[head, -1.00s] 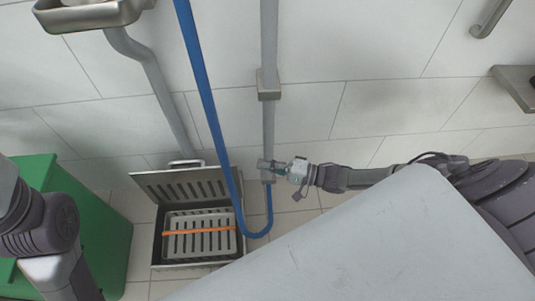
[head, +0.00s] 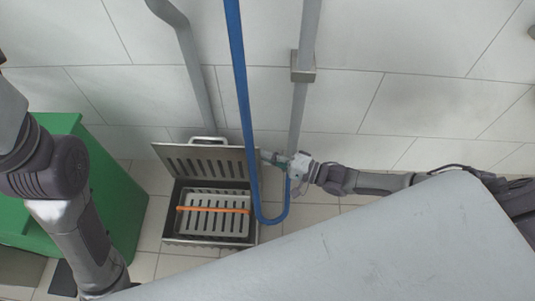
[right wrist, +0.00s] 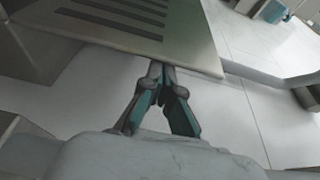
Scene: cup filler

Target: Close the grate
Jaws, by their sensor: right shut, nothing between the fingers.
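The grate (head: 205,161) is a grey slotted metal lid. It stands raised and tilted at the back of the floor drain box (head: 213,242), with a handle (head: 207,140) on its far edge. My right gripper (head: 266,156) is shut and empty beside the grate's right edge, close to the blue hose. In the right wrist view its fingertips (right wrist: 160,68) are at the edge of the slotted plate (right wrist: 110,25); I cannot tell whether they touch it. My left arm shows at the left, but its gripper is out of view.
A slotted basket (head: 214,220) with an orange bar (head: 213,210) sits in the drain box. A blue hose (head: 243,95) hangs in a loop at the grate's right. A green cabinet (head: 110,205) stands at the left. The tiled wall is behind.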

